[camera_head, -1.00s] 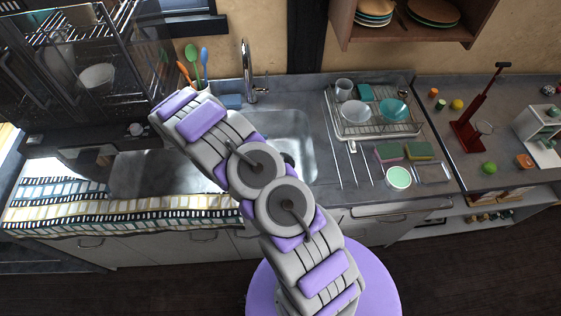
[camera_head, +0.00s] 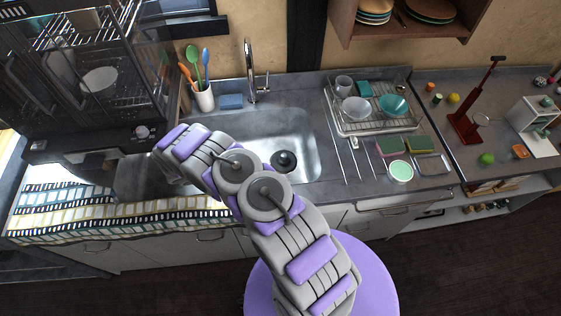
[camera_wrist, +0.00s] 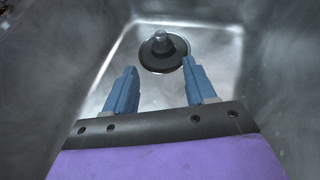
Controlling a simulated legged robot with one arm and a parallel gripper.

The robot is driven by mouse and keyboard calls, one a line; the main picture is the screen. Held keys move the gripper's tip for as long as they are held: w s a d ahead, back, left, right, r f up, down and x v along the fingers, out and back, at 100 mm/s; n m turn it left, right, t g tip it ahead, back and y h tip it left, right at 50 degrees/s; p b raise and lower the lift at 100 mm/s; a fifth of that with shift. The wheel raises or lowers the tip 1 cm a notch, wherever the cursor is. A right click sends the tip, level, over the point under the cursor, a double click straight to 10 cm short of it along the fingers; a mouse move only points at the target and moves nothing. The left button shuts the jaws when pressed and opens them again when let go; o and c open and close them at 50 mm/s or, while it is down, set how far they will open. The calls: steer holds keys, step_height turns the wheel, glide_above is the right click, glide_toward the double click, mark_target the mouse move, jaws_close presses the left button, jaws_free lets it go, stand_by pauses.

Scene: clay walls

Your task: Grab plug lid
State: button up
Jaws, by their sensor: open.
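The plug lid (camera_head: 284,161) is a dark round disc with a raised knob, lying on the floor of the metal sink (camera_head: 308,140). In the wrist view the plug lid (camera_wrist: 163,52) sits beyond my fingertips, its grey knob pointing up. My gripper (camera_wrist: 157,82) has two blue fingers spread apart with nothing between them. The lid is ahead of the gap, apart from the fingers, a little nearer the right one. In the head view my gripper is hidden behind my own arm.
The sink walls rise close around my gripper. A dish rack (camera_head: 376,115) stands to the right.

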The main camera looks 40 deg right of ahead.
mark_target(282, 156)
steer(key=b+x, duration=0.2)
steer(key=x, duration=1)
steer(key=shift+w+d+r, duration=0.1)
steer(key=shift+d, duration=0.15)
steer(key=shift+a, duration=0.4)
steer(key=b+x, duration=0.1)
steer(key=x, duration=0.5)
steer(key=shift+d, duration=0.2)
steer(key=shift+a+r, duration=0.1)
steer(key=shift+a, duration=0.15)
steer(key=shift+v, duration=0.85)
steer(key=c, duration=0.5)
steer(key=shift+d+f, duration=0.35)
steer(key=shift+d, duration=0.2)
jaws_close()
